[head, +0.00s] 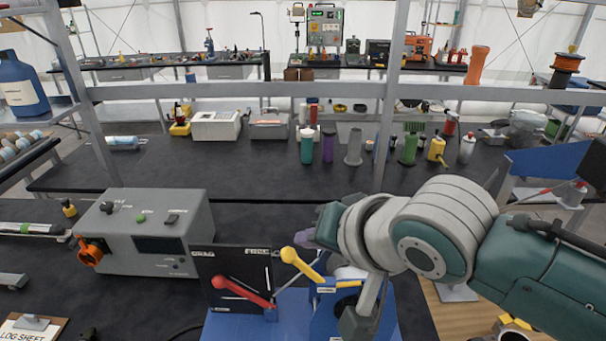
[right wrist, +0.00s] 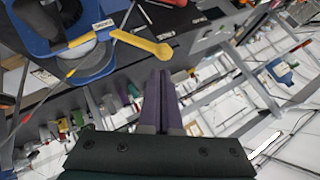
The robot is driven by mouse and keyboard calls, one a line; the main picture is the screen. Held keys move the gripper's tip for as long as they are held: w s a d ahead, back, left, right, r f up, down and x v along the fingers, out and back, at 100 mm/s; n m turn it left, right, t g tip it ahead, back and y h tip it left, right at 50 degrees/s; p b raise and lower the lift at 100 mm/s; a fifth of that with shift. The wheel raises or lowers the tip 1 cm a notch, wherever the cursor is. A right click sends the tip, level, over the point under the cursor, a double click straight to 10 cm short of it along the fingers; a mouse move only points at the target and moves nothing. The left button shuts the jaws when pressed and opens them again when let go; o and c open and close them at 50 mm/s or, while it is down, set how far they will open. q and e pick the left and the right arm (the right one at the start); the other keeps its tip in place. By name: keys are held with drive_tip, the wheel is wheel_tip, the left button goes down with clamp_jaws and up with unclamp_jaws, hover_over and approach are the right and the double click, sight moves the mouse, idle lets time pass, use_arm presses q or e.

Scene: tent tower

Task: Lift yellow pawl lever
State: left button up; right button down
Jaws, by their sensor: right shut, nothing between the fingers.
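The yellow pawl lever (head: 302,264) has a round knob at its upper left end and sits on a blue mechanism (head: 325,300) at the bottom centre of the head view. In the right wrist view the lever (right wrist: 140,42) points right, its knob just beyond my fingertips. My right gripper (head: 305,238) has purple fingers, which are pressed together and empty. In the head view they show just above and right of the knob. They also show in the right wrist view (right wrist: 160,76). Whether they touch the lever I cannot tell. My left gripper is not in view.
A red lever (head: 243,291) stands left of the yellow one before a dark panel (head: 235,265) marked DRAG and FREE. A grey box (head: 150,235) with an orange knob stands further left. Bottles and cups line the bench behind, whose middle (head: 230,170) is clear.

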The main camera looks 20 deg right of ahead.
drive_tip(key=shift+d+f, duration=0.15)
drive_tip(key=shift+d, duration=0.1)
drive_tip(key=shift+s+d+f, duration=0.25)
drive_tip(key=shift+d, duration=0.4)
drive_tip(key=w+r+p+v, duration=0.2)
drive_tip(key=p+v, duration=0.2)
drive_tip(key=v, duration=0.8)
drive_tip(key=shift+s+r, duration=0.2)
drive_tip(key=shift+r, duration=0.15)
drive_tip(key=shift+d, duration=0.1)
